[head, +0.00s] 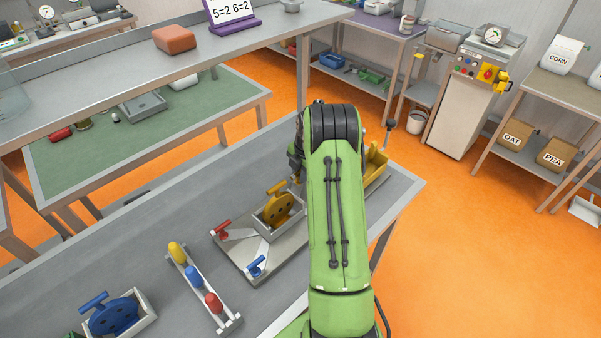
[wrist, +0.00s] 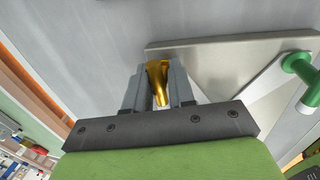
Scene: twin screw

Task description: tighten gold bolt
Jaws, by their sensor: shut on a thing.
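My gripper (wrist: 158,85) is shut on a gold piece, seemingly the gold bolt (wrist: 158,72), in the wrist view. The bolt stands between the two grey fingers, its wider end away from the camera. Its far end lies close to the edge of a metal plate (wrist: 215,62); I cannot tell whether it touches. In the head view my green arm hides the bolt and most of the gripper.
A green-handled part (wrist: 299,65) stands on the plate at right in the wrist view. The head view shows a fixture board (head: 228,252) with a red bolt (head: 221,228), a blue bolt (head: 256,265) and a gold disc (head: 279,208). A colored-knob rack (head: 190,270) stands left of it.

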